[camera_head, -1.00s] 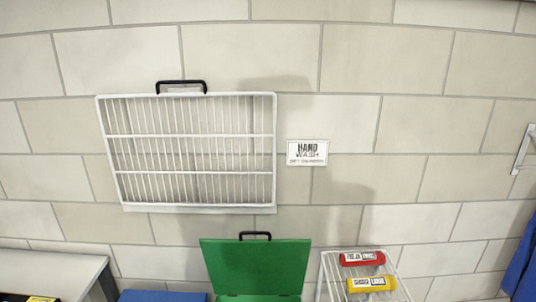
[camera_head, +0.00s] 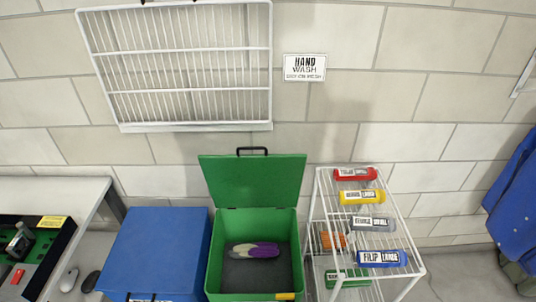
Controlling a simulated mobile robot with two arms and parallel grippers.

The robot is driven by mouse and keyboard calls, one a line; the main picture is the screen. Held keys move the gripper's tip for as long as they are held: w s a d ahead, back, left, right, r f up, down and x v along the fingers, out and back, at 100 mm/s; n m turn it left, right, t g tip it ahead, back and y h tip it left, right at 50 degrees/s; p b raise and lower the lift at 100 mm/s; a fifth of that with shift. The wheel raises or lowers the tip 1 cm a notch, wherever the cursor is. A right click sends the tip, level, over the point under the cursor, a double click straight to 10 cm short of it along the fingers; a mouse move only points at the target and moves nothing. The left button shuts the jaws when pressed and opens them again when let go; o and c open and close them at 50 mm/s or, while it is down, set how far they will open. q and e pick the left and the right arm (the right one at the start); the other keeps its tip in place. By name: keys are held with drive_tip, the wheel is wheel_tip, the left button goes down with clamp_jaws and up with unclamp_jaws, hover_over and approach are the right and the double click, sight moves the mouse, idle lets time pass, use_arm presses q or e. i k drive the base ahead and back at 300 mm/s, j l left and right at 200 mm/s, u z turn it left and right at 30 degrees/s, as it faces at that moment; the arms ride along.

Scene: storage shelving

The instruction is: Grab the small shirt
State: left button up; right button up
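Neither of my grippers is in view.
A closed blue box (camera_head: 155,245) stands left of the green one. A white wire rack (camera_head: 415,271) with several labelled coloured rolls is to its right. A table (camera_head: 50,190) with a tray stands at left. A white wire grid (camera_head: 190,129) and a hand-wash sign (camera_head: 305,67) are on the wall.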

sight(370, 173)
drive_tip(key=l+u, duration=0.1)
drive_tip(key=u, duration=0.45)
drive_tip(key=l+u, duration=0.25)
drive_tip(key=k+l+u, duration=0.1)
drive_tip(key=l+u, duration=0.15)
drive_tip(key=l, duration=0.25)
drive_tip(key=k+l+u, duration=0.1)
drive_tip(key=l+u, duration=0.15)
drive_tip(key=k+l+u, duration=0.2)
drive_tip(key=l, duration=0.2)
drive_tip(key=i+l, duration=0.05)
